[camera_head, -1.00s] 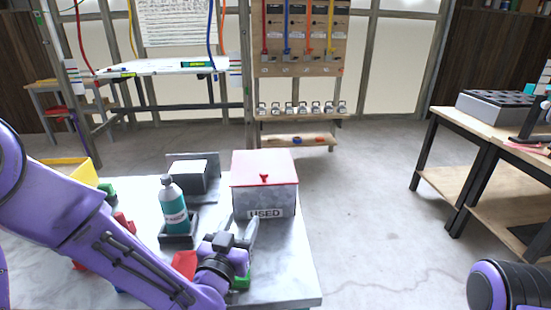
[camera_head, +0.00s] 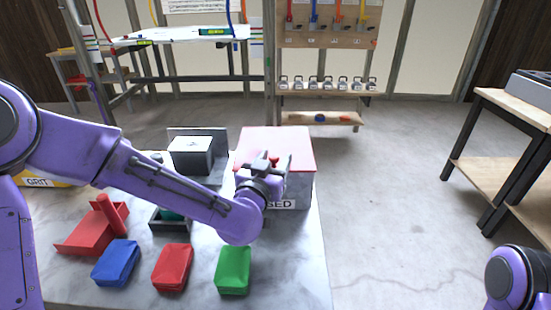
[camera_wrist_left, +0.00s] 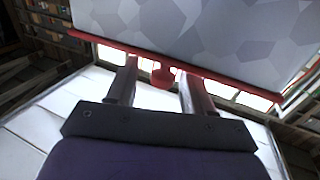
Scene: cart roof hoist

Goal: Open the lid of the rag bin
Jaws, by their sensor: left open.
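The rag bin (camera_head: 299,192) is a grey speckled box on the near table, with a label partly hidden by my left arm. Its flat red lid (camera_head: 290,142) lies on top and looks closed. In the left wrist view, the red knob (camera_wrist_left: 163,78) at the lid's edge (camera_wrist_left: 215,76) shows between the two open fingers (camera_wrist_left: 155,85), apparently touching neither. My right gripper is out of view.
Blue (camera_head: 117,262), red (camera_head: 172,267) and green (camera_head: 233,269) packs lie along the table's front. A red tray (camera_head: 90,232) sits left, and a black holder with a white-topped box (camera_head: 192,153) stands left of the bin.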

